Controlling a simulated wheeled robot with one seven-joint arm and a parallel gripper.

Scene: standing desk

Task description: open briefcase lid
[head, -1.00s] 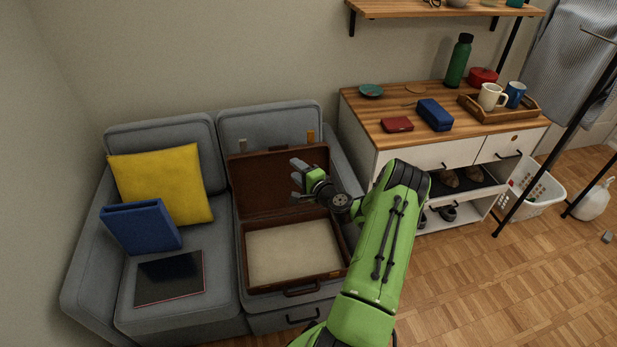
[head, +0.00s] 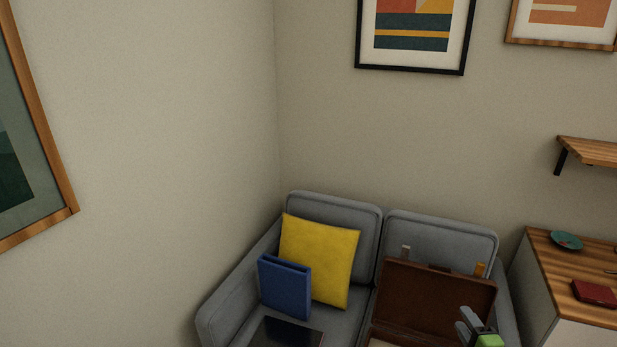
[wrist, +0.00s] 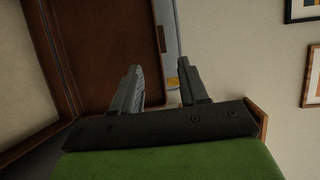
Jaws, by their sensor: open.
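The brown briefcase (head: 432,303) lies on the right seat of the grey sofa. Its lid stands raised against the sofa's back cushion, and only a sliver of its pale inside shows at the lower picture edge in the head view. In the wrist view the brown lid (wrist: 105,45) fills the upper left. My gripper (head: 466,322) is in front of the lid's right part in the head view. In the wrist view my gripper (wrist: 160,85) has its two fingers apart with nothing between them. I cannot tell its exact distance from the lid.
A yellow cushion (head: 320,262), a blue binder (head: 285,287) and a dark flat tablet-like object (head: 287,334) are on the left seat. The wooden-topped cabinet (head: 560,270) stands right of the sofa, with a red case (head: 594,292) and a teal dish (head: 566,240).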

